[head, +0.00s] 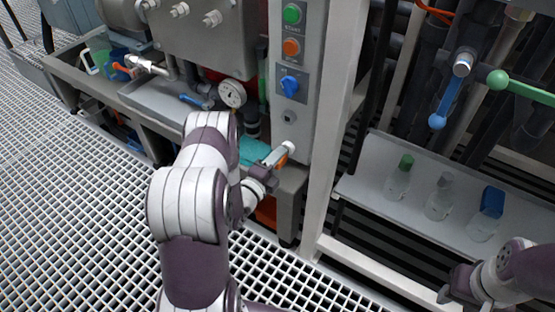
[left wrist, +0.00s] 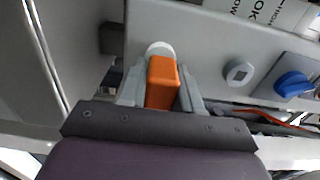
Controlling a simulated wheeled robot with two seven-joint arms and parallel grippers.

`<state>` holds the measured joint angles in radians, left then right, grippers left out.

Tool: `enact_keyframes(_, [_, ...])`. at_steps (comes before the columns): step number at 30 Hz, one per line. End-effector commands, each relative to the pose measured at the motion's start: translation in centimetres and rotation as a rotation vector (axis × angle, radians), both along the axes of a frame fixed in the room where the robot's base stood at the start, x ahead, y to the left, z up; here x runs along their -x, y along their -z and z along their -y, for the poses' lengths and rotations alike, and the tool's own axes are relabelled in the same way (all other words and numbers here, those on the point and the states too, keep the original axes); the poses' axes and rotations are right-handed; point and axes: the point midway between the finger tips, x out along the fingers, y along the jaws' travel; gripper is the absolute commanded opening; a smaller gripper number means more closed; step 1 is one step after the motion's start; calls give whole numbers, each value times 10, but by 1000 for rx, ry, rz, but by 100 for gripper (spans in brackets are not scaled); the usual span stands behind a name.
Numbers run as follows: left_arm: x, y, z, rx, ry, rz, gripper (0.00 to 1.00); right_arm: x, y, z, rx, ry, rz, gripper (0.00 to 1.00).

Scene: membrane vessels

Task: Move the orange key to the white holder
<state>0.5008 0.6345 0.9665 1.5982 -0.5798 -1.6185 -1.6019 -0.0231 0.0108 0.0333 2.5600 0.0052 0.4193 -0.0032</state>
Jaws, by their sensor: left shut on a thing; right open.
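The orange key (head: 284,160) is between the fingers of my left gripper (head: 277,158), which is shut on it at the lower part of the grey control panel. In the left wrist view the orange key (left wrist: 162,84) is a block held between the two grey fingers. The white holder (head: 289,147) is a round piece on the panel, right at the key's far end. In the left wrist view the white holder (left wrist: 160,49) shows just beyond the key, partly hidden by it. I cannot tell whether the key is seated in it. My right gripper (head: 451,294) is open and empty at lower right.
The control panel (head: 311,75) has a green button (head: 292,14), an orange button (head: 291,48), a blue knob (head: 290,86) and a grey round socket (head: 289,117). A shelf (head: 375,191) with several bottles is to the right. A pressure gauge (head: 232,93) is left of the panel.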

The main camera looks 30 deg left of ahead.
Motion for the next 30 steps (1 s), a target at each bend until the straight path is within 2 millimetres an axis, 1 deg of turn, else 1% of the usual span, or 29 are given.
enact_keyframes(19, [-12, 0, 1, -2, 1, 1, 0, 0, 3, 0, 0, 0, 0, 43])
enact_keyframes(20, [-12, 0, 1, -2, 0, 1, 40, 0, 3, 0, 0, 0, 0, 43])
enact_keyframes(21, [-12, 0, 1, -1, 0, 1, 53, 0, 3, 0, 0, 0, 0, 43])
enact_keyframes(22, [-12, 0, 1, -1, 0, 1, 63, 0, 3, 0, 0, 0, 0, 43])
enact_keyframes(30, [-12, 0, 1, -1, 0, 0, 63, 0, 3, 0, 0, 0, 0, 43])
